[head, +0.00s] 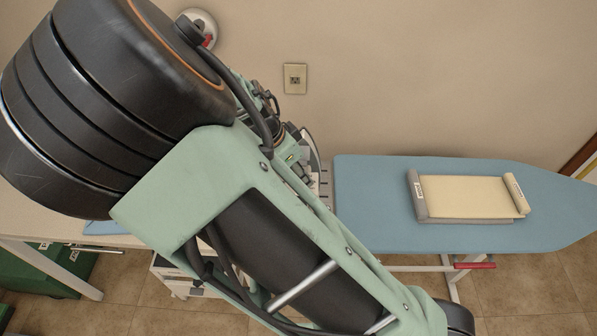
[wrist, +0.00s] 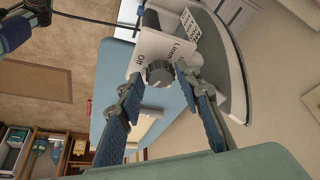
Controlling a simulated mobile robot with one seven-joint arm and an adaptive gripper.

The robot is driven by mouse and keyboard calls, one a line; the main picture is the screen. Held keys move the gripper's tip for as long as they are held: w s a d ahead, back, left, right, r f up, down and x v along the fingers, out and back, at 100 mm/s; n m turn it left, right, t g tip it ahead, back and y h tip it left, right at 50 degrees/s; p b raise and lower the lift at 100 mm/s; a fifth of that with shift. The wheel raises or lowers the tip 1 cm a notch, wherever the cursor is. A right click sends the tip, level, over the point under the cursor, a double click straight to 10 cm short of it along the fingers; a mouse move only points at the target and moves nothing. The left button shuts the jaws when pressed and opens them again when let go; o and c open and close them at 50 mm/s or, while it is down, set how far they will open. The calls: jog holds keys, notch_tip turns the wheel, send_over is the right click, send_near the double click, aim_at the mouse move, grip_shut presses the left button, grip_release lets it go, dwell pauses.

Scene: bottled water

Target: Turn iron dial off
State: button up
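The iron (wrist: 232,75) shows in the wrist view with a white panel marked "Off" and "Linen". Its dark round dial (wrist: 160,74) sits on that panel; I cannot make out where it points. My gripper (wrist: 160,82) is open, with one blue-grey finger on each side of the dial. I cannot tell whether the fingertips touch it.
A wall outlet (head: 295,78) is above and behind. A white table (head: 30,222) stands at the left with a green box (head: 40,275) below. The board's near left part is bare.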

jog(key=shift+o, duration=0.6)
jog(key=n+t+y, duration=0.1)
jog(key=n, duration=0.2)
jog(key=shift+s+d+n, duration=0.1)
jog(key=shift+s+n, duration=0.05)
jog(key=shift+n, duration=0.15)
jog(key=n, duration=0.1)
jog(key=n+y, duration=0.1)
jog(key=n, duration=0.3)
jog(key=shift+d+t+y, duration=0.3)
jog(key=shift+t+y, duration=0.1)
jog(key=shift+d+n+y+b, duration=0.15)
jog(key=shift+n+y+b, duration=0.4)
jog(key=shift+n, duration=1.45)
jog(key=shift+n+y, duration=0.35)
jog(key=shift+n, duration=0.15)
jog(key=shift+d+f+n+b, duration=0.1)
jog(key=shift+n+b, duration=0.5)
jog(key=shift+b, duration=0.2)
